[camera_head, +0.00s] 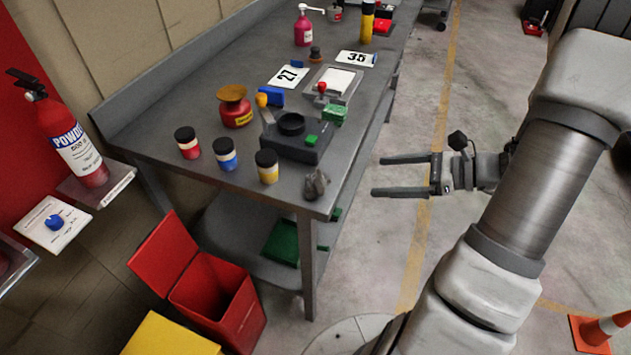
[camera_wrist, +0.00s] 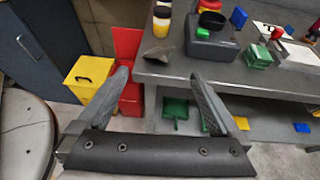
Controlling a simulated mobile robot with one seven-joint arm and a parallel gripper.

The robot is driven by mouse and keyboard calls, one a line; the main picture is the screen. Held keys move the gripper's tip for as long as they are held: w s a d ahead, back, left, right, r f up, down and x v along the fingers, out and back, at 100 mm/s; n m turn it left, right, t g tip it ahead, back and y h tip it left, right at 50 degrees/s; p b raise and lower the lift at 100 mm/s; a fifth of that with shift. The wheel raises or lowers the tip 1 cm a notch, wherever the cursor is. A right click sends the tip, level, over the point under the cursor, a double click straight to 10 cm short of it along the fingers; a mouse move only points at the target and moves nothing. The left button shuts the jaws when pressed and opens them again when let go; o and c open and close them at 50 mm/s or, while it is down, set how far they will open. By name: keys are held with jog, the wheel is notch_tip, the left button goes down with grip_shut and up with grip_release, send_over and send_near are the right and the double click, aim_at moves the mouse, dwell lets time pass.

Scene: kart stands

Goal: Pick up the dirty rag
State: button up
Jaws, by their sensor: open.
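The dirty rag (camera_head: 316,184) is a small crumpled grey-brown lump at the near right corner of the grey workbench (camera_head: 235,165). In the wrist view the rag (camera_wrist: 158,54) lies on the bench corner, beyond my fingertips and between their lines. My gripper (camera_head: 379,176) is open and empty, to the right of the bench and apart from the rag. Its two fingers (camera_wrist: 158,76) point toward the bench in the wrist view. Nothing covers the rag in either view.
Red, blue and yellow-labelled jars (camera_head: 225,154) and a dark device (camera_head: 293,135) stand near the rag. An open red bin (camera_head: 215,300) and a yellow bin (camera_head: 165,338) stand below. The floor right of the bench is clear; a cone (camera_head: 600,330) stands farther right.

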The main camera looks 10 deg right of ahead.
aim_at(317, 179)
jog(key=b+x, duration=0.1)
jog(key=x, duration=1.5)
jog(key=shift+a+f+b, duration=0.2)
jog(key=shift+a+b, duration=0.1)
jog(key=shift+a, duration=0.05)
jog(key=c, duration=1.2)
jog(key=shift+o, duration=0.2)
jog(key=shift+r, duration=0.1)
